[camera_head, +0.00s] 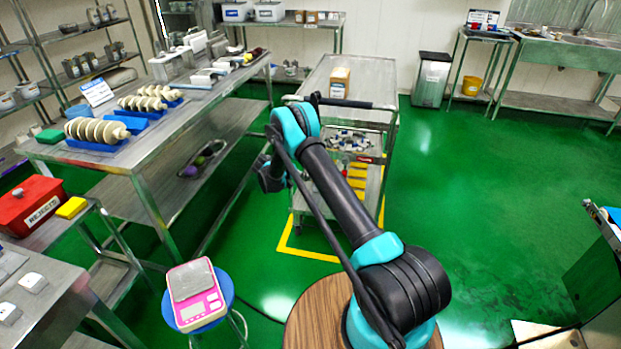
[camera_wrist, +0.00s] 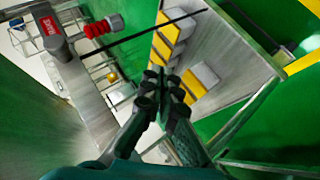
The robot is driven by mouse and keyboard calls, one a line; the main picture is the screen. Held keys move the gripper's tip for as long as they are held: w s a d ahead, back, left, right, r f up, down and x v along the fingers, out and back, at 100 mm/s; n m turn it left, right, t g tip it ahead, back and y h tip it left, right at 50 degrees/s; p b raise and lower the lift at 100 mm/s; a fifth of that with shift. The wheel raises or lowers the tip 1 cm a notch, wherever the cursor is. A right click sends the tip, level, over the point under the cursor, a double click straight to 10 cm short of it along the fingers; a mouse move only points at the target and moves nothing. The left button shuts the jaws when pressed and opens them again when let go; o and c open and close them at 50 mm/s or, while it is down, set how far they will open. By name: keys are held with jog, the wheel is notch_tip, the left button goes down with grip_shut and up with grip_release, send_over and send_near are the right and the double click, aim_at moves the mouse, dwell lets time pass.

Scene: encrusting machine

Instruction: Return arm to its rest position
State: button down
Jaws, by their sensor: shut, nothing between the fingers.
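My arm rises from a round wood-look base at the lower middle of the head view. It bends at a teal elbow in front of the steel cart (camera_head: 350,95), and its far part folds down and back at the left of the elbow. My gripper itself cannot be made out clearly in the head view. In the wrist view my gripper (camera_wrist: 163,82) has its dark fingers together at the tips, with nothing held. Behind the fingers are yellow-and-white blocks (camera_wrist: 168,45) on a grey surface, at a distance I cannot judge.
A long steel table (camera_head: 190,100) with rollers on blue stands is at left. A pink scale (camera_head: 195,292) sits on a blue stool (camera_head: 226,285) near my base. A red rejects box (camera_head: 30,205) is farther left. Green floor is open at right, before the sink bench (camera_head: 560,55).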

dwell(0.3)
jog(key=s+d+r+g+y, duration=0.1)
jog(key=s+d+r+y, duration=0.3)
jog(key=s+r, duration=0.6)
jog(key=s+d+r+y, duration=0.1)
jog(key=s+d+r, duration=0.55)
jog(key=r, duration=0.65)
jog(key=s+r+y, duration=0.1)
jog(key=s+y, duration=0.4)
jog(key=s, duration=2.8)
jog(key=shift+n+t, duration=0.3)
jog(key=shift+t, duration=0.1)
